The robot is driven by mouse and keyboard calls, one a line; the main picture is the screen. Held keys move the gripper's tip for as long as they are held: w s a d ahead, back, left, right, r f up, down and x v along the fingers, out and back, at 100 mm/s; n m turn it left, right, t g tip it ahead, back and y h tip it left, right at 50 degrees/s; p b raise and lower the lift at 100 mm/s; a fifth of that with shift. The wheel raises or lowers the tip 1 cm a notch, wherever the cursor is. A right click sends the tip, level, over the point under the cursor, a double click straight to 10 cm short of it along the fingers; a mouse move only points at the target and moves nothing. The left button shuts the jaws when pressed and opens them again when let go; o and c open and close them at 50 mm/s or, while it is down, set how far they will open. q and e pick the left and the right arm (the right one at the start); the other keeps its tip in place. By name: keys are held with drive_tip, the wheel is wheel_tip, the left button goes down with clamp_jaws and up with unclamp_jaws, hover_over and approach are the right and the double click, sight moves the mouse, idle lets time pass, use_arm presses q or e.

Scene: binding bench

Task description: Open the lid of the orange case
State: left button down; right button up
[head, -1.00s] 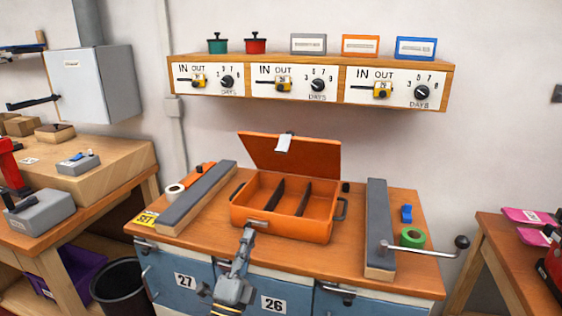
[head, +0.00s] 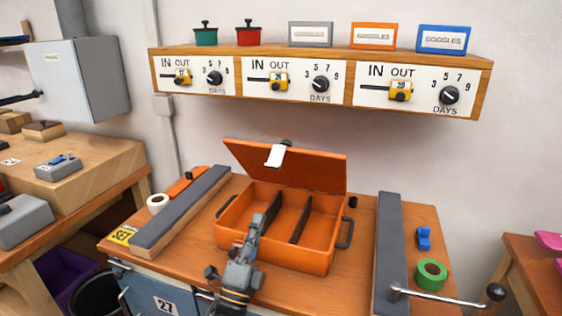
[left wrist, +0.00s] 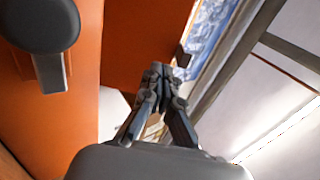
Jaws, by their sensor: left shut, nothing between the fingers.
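The orange case (head: 310,262) stands on the wooden bench top between two grey-topped rails. Dark dividers (head: 301,220) show inside the case. My left gripper (head: 258,222) is shut and empty, in front of the case's front wall and overlapping it in the head view; I cannot tell if it touches. In the left wrist view the shut fingers (left wrist: 157,75) show with orange surfaces (left wrist: 125,40) beyond and beside them. My right gripper is not in view.
Grey-topped rails flank the case on the left (head: 183,210) and right (head: 390,240). A crank handle (head: 450,297), green tape roll (head: 431,274) and blue clip (head: 424,238) are at the right. A shelf (head: 320,53) with dials hangs above the lid.

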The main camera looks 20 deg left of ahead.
use_arm(q)
drive_tip(key=p, duration=0.3)
approach(282, 141)
drive_tip(key=w, duration=0.3)
drive_tip(key=shift+w+a+r, duration=0.15)
drive_tip(key=shift+w+r, duration=0.25)
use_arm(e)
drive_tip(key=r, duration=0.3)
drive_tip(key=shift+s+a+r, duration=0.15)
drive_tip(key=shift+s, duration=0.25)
use_arm(q)
drive_tip(key=w+r+g+p, duration=0.1)
drive_tip(key=r+p, duration=0.1)
drive_tip(key=p, duration=0.1)
drive_tip(key=w+r+g+p, duration=0.1)
drive_tip(key=w+r+p, duration=0.1)
drive_tip(key=p, duration=0.2)
drive_tip(key=shift+w+r+g+p, duration=0.2)
drive_tip(key=shift+w+g+p, duration=0.2)
drive_tip(key=shift+w, duration=0.25)
drive_tip(key=shift+w+f+b, duration=0.1)
drive_tip(key=shift+w+b, duration=0.35)
drive_tip(key=shift+b, duration=0.15)
drive_tip(key=shift+w, duration=0.35)
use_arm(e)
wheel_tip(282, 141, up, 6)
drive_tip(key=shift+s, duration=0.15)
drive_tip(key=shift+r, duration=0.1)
